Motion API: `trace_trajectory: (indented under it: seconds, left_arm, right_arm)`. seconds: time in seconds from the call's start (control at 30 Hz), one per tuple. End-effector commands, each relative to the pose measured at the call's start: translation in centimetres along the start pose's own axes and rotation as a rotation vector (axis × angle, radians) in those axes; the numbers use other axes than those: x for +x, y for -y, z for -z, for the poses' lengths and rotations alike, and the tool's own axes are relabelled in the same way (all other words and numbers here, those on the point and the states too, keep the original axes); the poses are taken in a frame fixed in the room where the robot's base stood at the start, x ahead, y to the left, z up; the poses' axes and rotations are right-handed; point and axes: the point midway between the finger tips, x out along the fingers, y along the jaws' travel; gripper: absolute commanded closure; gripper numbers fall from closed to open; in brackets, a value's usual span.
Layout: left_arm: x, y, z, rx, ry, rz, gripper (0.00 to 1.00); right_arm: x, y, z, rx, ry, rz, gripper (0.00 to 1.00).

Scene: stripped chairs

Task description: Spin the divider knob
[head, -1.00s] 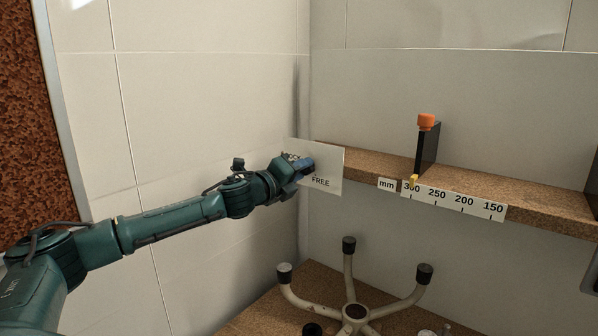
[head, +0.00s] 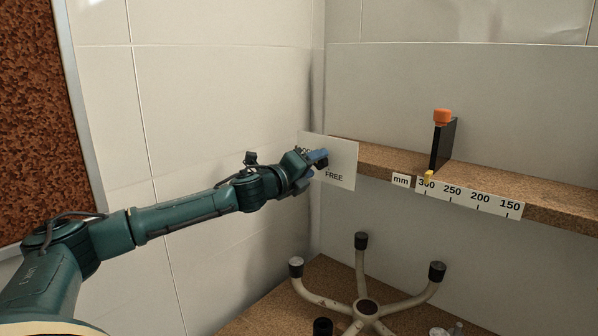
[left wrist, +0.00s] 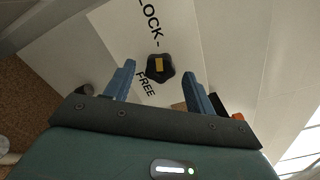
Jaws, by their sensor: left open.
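In the left wrist view the dark, lobed divider knob (left wrist: 160,67) with a yellow mark sits on a white plate lettered "LOCK" and "FREE". The yellow mark points along neither word clearly. My left gripper (left wrist: 158,70) is open, its two blue fingers to either side of the knob in that picture; I cannot tell whether they touch it. In the head view my left gripper (head: 318,158) is in front of the white plate (head: 343,166) at the shelf's left end and mostly hides the knob. The black divider (head: 442,146) with an orange top stands on the shelf. My right gripper is out of view.
The cork-coloured shelf (head: 390,158) carries a millimetre scale (head: 470,197), with a yellow pointer (head: 429,176) near 300. Below stands an upturned chair base (head: 367,307) with black-tipped legs. A tiled wall (head: 220,90) is close on the left.

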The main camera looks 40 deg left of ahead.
Motion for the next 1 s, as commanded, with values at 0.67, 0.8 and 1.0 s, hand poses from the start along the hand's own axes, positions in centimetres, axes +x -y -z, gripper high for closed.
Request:
trace_trajectory:
  seconds: [0.67,0.8,1.0]
  left_arm:
    - [-11.7,-0.3,0.1,0.004,0.001,0.000,0.45]
    - [-12.5,-0.1,0.1,0.002,0.000,0.000,0.45]
    - [-12.8,0.0,0.0,0.001,-0.001,0.001,0.45]
  right_arm:
    - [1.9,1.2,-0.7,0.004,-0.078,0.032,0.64]
    - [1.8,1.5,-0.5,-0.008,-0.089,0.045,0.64]
    - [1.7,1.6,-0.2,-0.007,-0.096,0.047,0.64]
